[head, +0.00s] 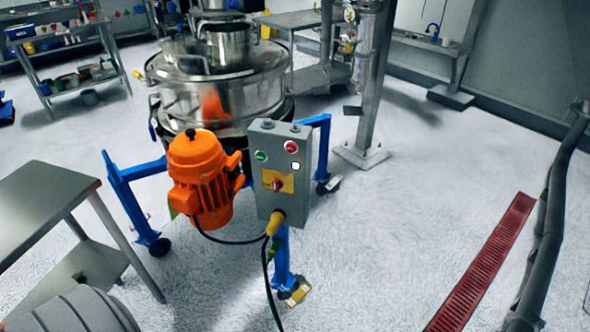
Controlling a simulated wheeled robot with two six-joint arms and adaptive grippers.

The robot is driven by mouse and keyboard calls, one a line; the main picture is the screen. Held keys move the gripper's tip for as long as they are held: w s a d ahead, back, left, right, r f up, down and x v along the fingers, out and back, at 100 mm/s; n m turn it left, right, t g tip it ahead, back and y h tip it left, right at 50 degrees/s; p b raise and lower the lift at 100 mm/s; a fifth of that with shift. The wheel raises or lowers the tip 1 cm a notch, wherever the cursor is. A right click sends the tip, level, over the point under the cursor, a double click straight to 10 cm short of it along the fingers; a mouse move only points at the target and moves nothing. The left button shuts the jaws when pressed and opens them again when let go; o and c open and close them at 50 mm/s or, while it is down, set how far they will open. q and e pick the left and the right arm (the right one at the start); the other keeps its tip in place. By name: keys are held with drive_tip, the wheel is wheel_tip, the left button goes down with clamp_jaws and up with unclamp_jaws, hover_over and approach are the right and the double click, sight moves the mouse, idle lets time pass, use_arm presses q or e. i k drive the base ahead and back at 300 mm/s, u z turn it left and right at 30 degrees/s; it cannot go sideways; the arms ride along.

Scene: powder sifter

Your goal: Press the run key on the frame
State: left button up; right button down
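A grey control box (283,186) is mounted on the blue wheeled frame (134,190) of the sifter. On its face are a green button (261,156) at upper left, a red button (291,147) at upper right and a small white square (295,166) below the red one. A red rotary switch (277,185) sits on a yellow plate lower down. Lettering on the buttons is too small to read; the green one looks like the run key. Nothing covers the box's face. Neither of my grippers shows in this view.
An orange motor (200,178) hangs left of the box, below the steel sifter (222,88). A yellow plug (274,222) and black cable run down from the box. A steel table (40,205) stands at left. The floor (410,220) right of the frame is clear up to a red grate (484,262).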

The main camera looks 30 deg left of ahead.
sight(261, 157)
drive_tip(key=u, duration=1.3)
